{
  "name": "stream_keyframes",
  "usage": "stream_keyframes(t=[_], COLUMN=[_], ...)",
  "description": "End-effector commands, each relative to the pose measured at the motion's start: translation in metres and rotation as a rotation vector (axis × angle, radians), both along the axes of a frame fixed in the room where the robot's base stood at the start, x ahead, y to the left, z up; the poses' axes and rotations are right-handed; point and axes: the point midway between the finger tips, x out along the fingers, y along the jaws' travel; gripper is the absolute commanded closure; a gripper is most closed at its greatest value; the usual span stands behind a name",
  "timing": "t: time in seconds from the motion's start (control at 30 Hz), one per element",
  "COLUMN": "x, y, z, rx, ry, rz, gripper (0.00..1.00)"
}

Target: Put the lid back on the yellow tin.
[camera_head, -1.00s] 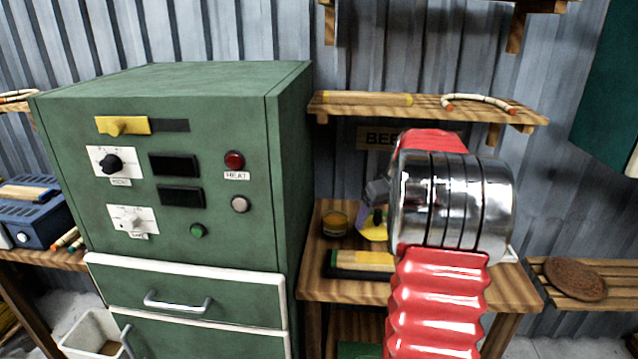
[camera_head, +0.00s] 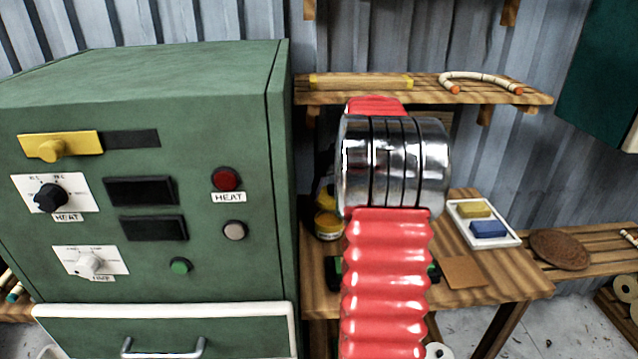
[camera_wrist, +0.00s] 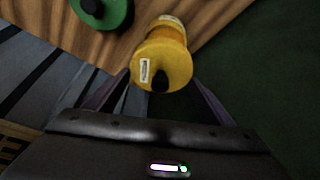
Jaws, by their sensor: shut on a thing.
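The yellow tin (camera_head: 327,226) stands on the wooden bench beside the green cabinet, partly hidden by my arm in the head view. In the wrist view the tin (camera_wrist: 168,33) shows beyond the yellow lid (camera_wrist: 172,65), which has a black knob and a white label. My gripper (camera_wrist: 160,84) is shut on the lid by its knob. The lid is over the tin and roughly in line with it. I cannot tell whether lid and tin touch. In the head view my gripper is mostly hidden behind my arm, and the lid (camera_head: 325,193) shows only partly.
The green cabinet (camera_head: 140,240) stands close on the left. A shelf (camera_head: 430,93) with rattan pieces is above the bench. A green round thing with a black knob (camera_wrist: 103,10) is near the tin. A white tray (camera_head: 507,240) holds a yellow and a blue block at right.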

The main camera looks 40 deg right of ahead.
Motion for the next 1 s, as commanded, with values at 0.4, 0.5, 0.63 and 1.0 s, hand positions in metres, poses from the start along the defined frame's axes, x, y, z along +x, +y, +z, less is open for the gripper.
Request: stream_keyframes(t=[0.4, 0.5, 0.63, 1.0], x=[0.005, 0.005, 0.005, 0.005], y=[0.005, 0.005, 0.005, 0.006], z=[-0.001, -0.004, -0.011, -0.037], rx=[0.000, 0.000, 0.001, 0.001], ry=[0.000, 0.000, 0.001, 0.001], rz=[0.012, 0.011, 0.011, 0.012], gripper=[0.45, 0.45, 0.45, 0.45])
